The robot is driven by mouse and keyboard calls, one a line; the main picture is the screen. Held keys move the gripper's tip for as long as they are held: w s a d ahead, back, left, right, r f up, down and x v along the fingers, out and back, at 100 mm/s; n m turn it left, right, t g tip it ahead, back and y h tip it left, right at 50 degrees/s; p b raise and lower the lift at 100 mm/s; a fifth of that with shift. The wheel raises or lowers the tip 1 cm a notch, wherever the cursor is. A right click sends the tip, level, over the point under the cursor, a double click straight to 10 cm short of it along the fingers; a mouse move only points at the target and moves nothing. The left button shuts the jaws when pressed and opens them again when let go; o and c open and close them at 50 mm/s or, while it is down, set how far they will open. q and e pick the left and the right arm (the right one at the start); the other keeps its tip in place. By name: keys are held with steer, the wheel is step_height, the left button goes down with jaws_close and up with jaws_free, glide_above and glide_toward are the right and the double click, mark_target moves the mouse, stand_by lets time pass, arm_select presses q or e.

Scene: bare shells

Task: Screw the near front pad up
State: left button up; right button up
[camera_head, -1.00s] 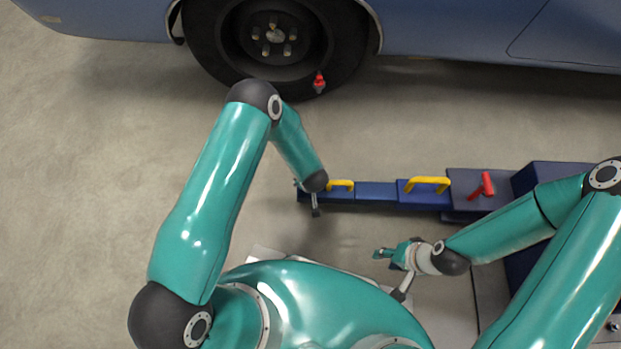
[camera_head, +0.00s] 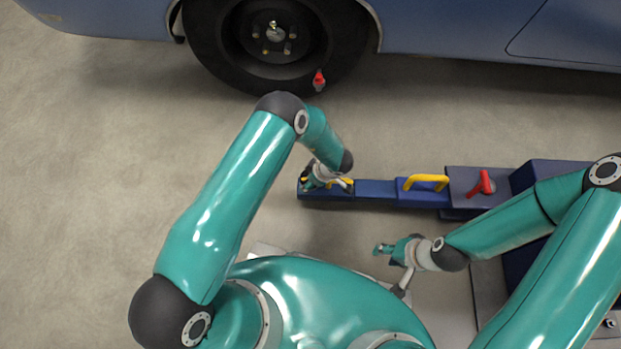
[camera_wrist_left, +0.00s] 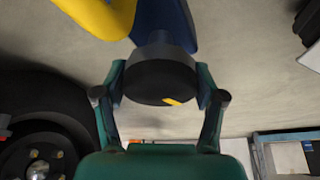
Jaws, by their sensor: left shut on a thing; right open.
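The near front pad (camera_wrist_left: 158,82) is a black round disc at the left end of the blue lift arm (camera_head: 376,190). In the left wrist view it sits between the two fingers of my left gripper (camera_wrist_left: 160,90), which is shut on it. A small yellow mark shows on the disc. In the head view my left gripper (camera_head: 313,180) is over the arm's left end and mostly hides the pad. My right gripper (camera_head: 383,249) is open and empty, in front of the lift arm and apart from it.
A blue car with a black wheel (camera_head: 268,45) stands at the back. A red-topped part (camera_head: 319,80) shows by the tyre. Yellow handles (camera_head: 428,181) and a red lever (camera_head: 483,183) stand on the lift arm. The floor at left is clear.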

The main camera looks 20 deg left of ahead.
arm_select(q)
steer(key=n, duration=0.1)
steer(key=n+g, duration=0.1)
steer(key=n+b, duration=0.1)
steer(key=n, duration=0.1)
steer(key=shift+s+f+g, duration=0.1)
steer(key=shift+f+g, duration=0.15)
steer(key=shift+g, duration=0.05)
steer(key=n+g+b, duration=0.1)
steer(key=n+b, duration=0.1)
steer(key=n, duration=0.2)
steer(key=shift+g, duration=0.3)
steer(key=n+g+h+b, duration=0.1)
steer(key=n, duration=0.3)
steer(key=shift+r+n+g+h+b, duration=0.1)
steer(key=shift+n+g+h+b, duration=0.4)
steer(key=shift+n, duration=0.9)
steer(key=o, duration=1.1)
steer(key=shift+o, duration=0.2)
steer(key=shift+r, duration=0.15)
steer(key=v, duration=1.1)
steer(key=shift+r, duration=0.4)
